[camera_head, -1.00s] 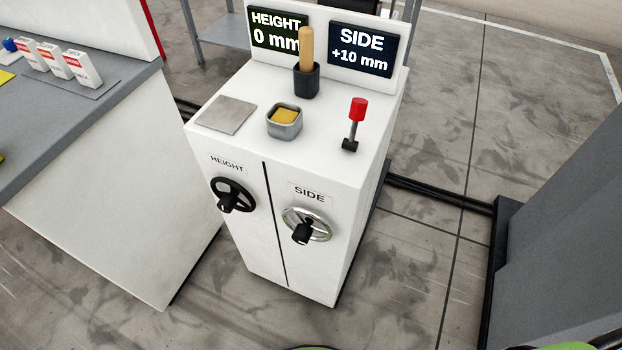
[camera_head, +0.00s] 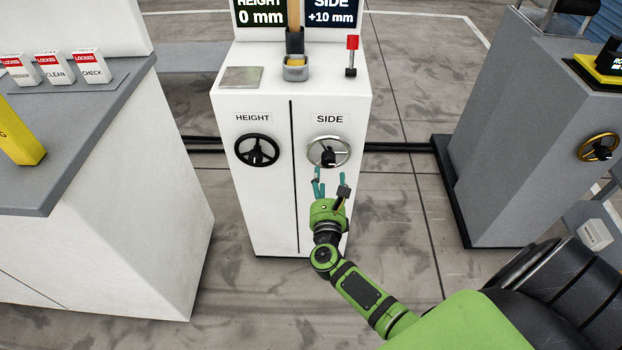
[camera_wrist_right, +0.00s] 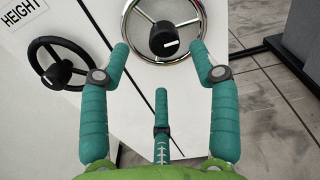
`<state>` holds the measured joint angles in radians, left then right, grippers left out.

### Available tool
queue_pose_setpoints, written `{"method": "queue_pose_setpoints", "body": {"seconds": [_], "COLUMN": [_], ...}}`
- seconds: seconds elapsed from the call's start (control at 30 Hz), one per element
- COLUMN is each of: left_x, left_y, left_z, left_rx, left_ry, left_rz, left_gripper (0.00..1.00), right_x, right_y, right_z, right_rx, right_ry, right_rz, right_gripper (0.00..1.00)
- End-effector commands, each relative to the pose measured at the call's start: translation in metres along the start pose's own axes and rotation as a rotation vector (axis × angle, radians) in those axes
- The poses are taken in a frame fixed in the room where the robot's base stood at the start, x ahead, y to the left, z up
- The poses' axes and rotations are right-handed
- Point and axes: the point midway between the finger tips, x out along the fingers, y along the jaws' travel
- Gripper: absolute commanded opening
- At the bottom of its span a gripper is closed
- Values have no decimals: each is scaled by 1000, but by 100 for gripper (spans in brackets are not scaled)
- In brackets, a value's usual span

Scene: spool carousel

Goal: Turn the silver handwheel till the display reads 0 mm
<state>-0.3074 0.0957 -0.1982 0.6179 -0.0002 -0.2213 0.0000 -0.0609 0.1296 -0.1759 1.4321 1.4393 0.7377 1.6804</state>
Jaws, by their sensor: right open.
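The silver handwheel (camera_head: 340,152) with a black knob is on the white cabinet's front under the SIDE label. It also shows at the top of the right wrist view (camera_wrist_right: 188,53). The SIDE display (camera_head: 332,14) reads +10 mm. My right gripper (camera_head: 330,178) is open and empty, just below and in front of the silver handwheel. In the right wrist view its teal fingers (camera_wrist_right: 160,72) are spread apart, with the wheel's black knob ahead between them. I see no contact with the wheel. My left gripper is not in view.
A black handwheel (camera_head: 244,161) under the HEIGHT label sits to the left; the HEIGHT display (camera_head: 261,14) reads 0 mm. A red-topped lever (camera_head: 351,55) stands on the cabinet top. A grey cabinet (camera_head: 505,150) is to the right, with open floor between.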

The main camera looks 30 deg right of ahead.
Motion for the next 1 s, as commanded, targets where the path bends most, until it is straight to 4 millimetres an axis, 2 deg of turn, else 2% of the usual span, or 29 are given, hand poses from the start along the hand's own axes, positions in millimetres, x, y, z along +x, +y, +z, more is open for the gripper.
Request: {"method": "queue_pose_setpoints", "body": {"seconds": [0.2, 0.4, 0.53, 0.8, 0.87, 0.93, 0.97, 1.0], "left_x": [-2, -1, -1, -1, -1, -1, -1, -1], "left_y": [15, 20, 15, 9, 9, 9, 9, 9], "left_z": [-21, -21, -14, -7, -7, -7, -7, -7], "left_rx": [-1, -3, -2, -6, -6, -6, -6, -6], "left_ry": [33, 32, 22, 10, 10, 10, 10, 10], "left_rz": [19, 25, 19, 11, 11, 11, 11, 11], "left_gripper": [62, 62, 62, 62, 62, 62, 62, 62], "right_x": [32, 58, 66, 68, 68, 68, 68, 68], "right_y": [-1, 0, 0, 0, 0, 0, 0, 0], "right_z": [2, 0, 0, 0, 0, 0, 0, 0], "right_rx": [1, -1, 0, -1, -1, -1, -1, -1], "right_ry": [-2, -1, 1, 1, 1, 1, 1, 0], "right_rz": [-2, 1, 1, 1, 1, 1, 1, 1], "right_gripper": [62, 62, 62, 62, 42, 14, 6, 6]}}
